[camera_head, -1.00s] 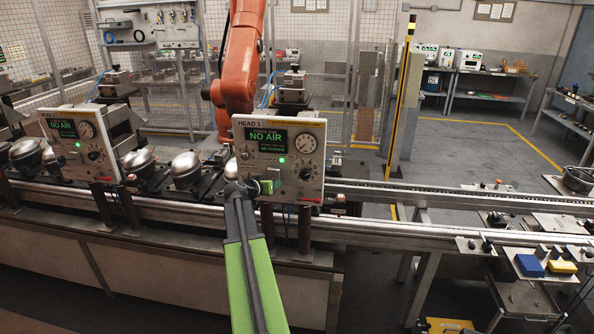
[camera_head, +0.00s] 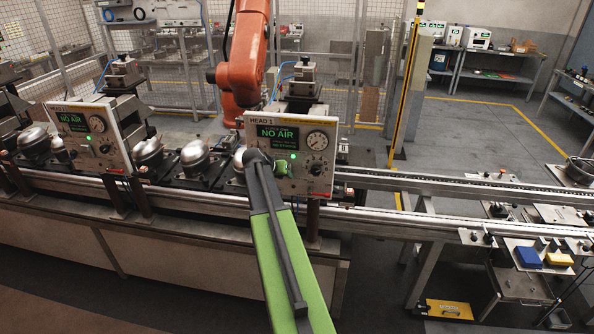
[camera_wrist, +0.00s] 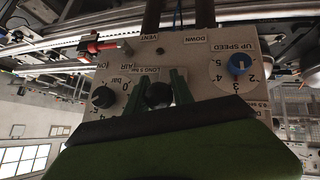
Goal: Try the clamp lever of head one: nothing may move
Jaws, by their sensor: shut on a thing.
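The head 1 panel (camera_head: 262,165) is a pale upright plate marked HEAD 1, with a green display reading NO AIR, a round gauge (camera_head: 318,140) and a lit green lamp. My gripper (camera_head: 283,168) is at the panel's lower middle, partly hidden by my arm. In the wrist view, the picture is upside down and my green fingers (camera_wrist: 160,82) stand either side of a black knob-like part (camera_wrist: 158,96), shut on it. Its label is partly covered. I cannot tell whether this part is the clamp lever.
A blue UP SPEED knob (camera_wrist: 239,65) and a black bar knob (camera_wrist: 103,97) flank my fingers. A red-bodied fitting (camera_wrist: 100,45) lies near the VENT label. A second panel (camera_head: 90,125) and shiny domes (camera_head: 195,153) stand left. An orange robot arm (camera_head: 243,65) is behind.

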